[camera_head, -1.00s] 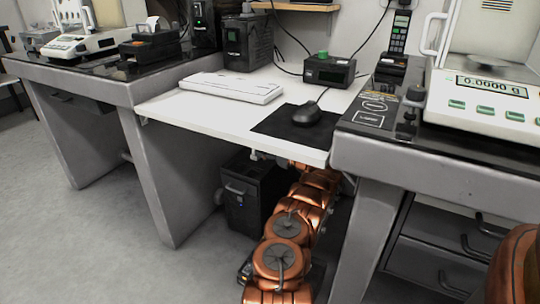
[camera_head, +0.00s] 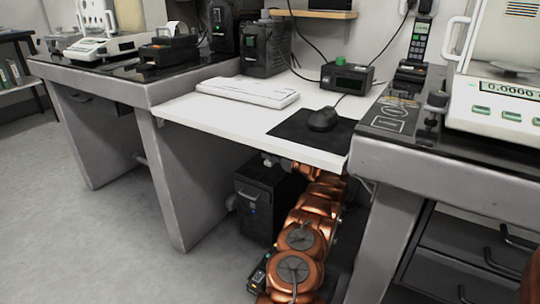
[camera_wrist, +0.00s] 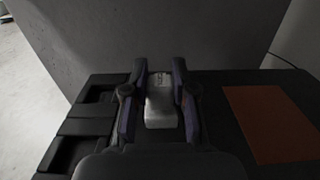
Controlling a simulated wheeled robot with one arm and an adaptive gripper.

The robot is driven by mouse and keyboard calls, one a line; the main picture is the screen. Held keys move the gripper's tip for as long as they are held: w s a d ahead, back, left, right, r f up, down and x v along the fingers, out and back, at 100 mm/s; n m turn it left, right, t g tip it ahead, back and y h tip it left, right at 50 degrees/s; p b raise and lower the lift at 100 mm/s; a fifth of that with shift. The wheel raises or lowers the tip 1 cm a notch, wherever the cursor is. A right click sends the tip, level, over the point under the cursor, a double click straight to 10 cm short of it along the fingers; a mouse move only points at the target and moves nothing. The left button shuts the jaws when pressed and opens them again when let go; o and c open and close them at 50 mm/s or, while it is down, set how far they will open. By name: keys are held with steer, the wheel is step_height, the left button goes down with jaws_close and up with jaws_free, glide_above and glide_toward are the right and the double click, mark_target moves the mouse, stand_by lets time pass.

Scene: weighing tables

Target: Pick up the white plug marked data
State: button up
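The white plug (camera_wrist: 160,108) is in the wrist view, between the two fingers of my gripper (camera_wrist: 160,78). One finger stands close along each side of it. Whether both fingers press on it is too dark to tell, and I cannot read a mark on it. Beneath and around it is a dark surface with recesses on its left. In the head view my copper-coloured arm reaches in under the white desk (camera_head: 205,108), and the gripper and plug are hidden there.
A black box (camera_head: 256,208) stands under the desk, left of my arm. Grey table legs (camera_head: 172,190) flank the knee space. A brown rectangle (camera_wrist: 270,122) lies to the right in the wrist view, before a grey wall (camera_wrist: 215,35). Open floor (camera_head: 60,220) is at the left.

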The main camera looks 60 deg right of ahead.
jaws_close()
steer(key=shift+a, duration=0.15)
steer(key=shift+a+p, duration=0.45)
steer(key=shift+a, duration=0.8)
steer(key=shift+s+a, duration=0.1)
steer(key=shift+a, duration=0.25)
steer(key=shift+s+a, duration=0.1)
steer(key=shift+a, duration=2.5)
steer(key=shift+a+f, duration=0.1)
steer(key=shift+a, duration=0.85)
